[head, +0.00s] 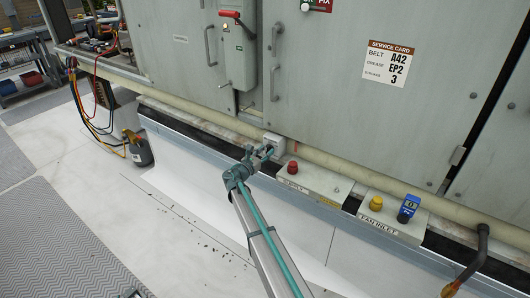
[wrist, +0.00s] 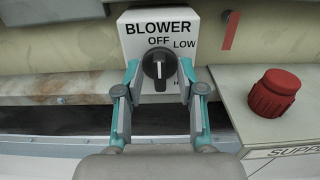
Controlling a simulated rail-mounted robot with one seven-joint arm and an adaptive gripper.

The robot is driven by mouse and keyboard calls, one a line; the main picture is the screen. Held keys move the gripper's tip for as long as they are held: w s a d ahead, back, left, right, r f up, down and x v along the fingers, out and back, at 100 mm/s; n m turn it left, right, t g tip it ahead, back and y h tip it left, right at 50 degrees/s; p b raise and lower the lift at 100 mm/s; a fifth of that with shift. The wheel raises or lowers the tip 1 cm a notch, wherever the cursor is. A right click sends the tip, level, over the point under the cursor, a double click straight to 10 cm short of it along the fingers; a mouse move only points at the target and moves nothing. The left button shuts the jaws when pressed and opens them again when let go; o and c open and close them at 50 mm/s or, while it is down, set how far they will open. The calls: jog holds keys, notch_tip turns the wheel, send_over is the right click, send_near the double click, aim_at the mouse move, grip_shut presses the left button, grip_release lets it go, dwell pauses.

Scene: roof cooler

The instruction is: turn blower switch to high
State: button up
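The blower switch is a light grey box (wrist: 190,22) with a round black knob (wrist: 160,66), seen in the wrist view. Its face reads BLOWER, with OFF above the knob and LOW to the upper right. A label at the lower right is mostly hidden by my finger. The knob's white mark points up toward OFF. My gripper (wrist: 160,92) is open, with one finger on each side just below the knob; I cannot tell whether they touch it. In the head view my gripper (head: 262,153) is in front of the small switch box (head: 273,140) under the cabinet.
A red cap (wrist: 274,93) on the supply block is right of the switch. A pale pipe (head: 330,161) runs along the cabinet's base. A red-handled lever (head: 231,14) is above.

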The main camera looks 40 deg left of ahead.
grip_shut()
